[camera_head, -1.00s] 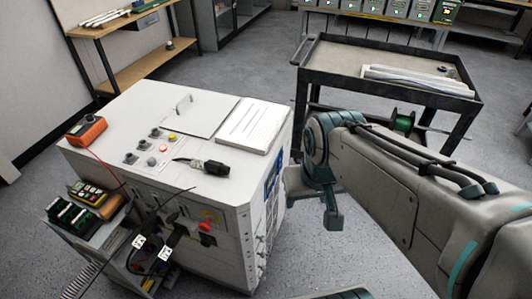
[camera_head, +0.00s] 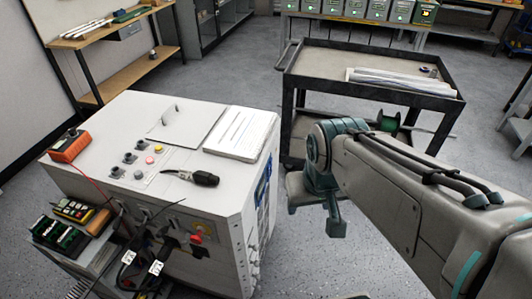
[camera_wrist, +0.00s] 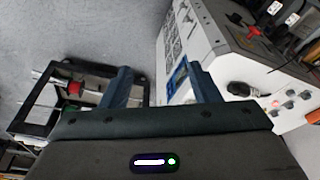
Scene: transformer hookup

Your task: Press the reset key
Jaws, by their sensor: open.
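The white cabinet (camera_head: 95,125) stands at the left in the head view, with several knobs and buttons on its top. A yellow button (camera_head: 158,148) and a pale red button (camera_head: 150,160) sit among dark knobs; I cannot read which is the reset key. A lit reddish button (camera_wrist: 276,103) shows in the wrist view at the right. My gripper (camera_wrist: 158,78) is open and empty, its two fingers apart, beside the cabinet and not touching the buttons. In the head view my gripper hangs right of the cabinet, partly hidden by my arm.
A dark cart (camera_head: 300,75) stands behind my arm. Floor is clear between cabinet and cart.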

